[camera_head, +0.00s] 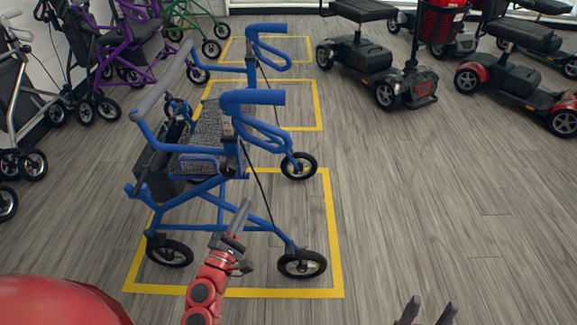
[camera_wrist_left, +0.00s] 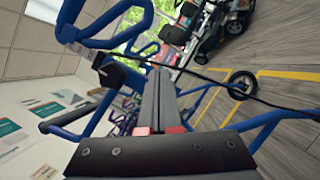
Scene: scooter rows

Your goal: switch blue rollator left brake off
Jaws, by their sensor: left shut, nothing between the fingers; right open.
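The blue rollator (camera_head: 215,200) stands in the middle of the head view, in a yellow floor frame. Its two handles point right. The near handle (camera_head: 255,97) has a looped brake lever (camera_head: 268,134) below it; the far handle (camera_head: 268,28) has a similar one. My left gripper (camera_head: 244,210) is shut and empty, in front of the lower frame, below the near handle. In the left wrist view its fingers (camera_wrist_left: 160,85) are together, with a blue handle and loop (camera_wrist_left: 130,42) beyond to the upper left. My right gripper (camera_head: 431,308) is open and empty at the bottom edge.
Purple (camera_head: 125,55) and green (camera_head: 195,15) rollators stand at the upper left, a grey one (camera_head: 20,110) at the left edge. Mobility scooters (camera_head: 375,65) stand at the upper right. The wooden floor (camera_head: 430,190) right of the yellow frame (camera_head: 333,220) is clear.

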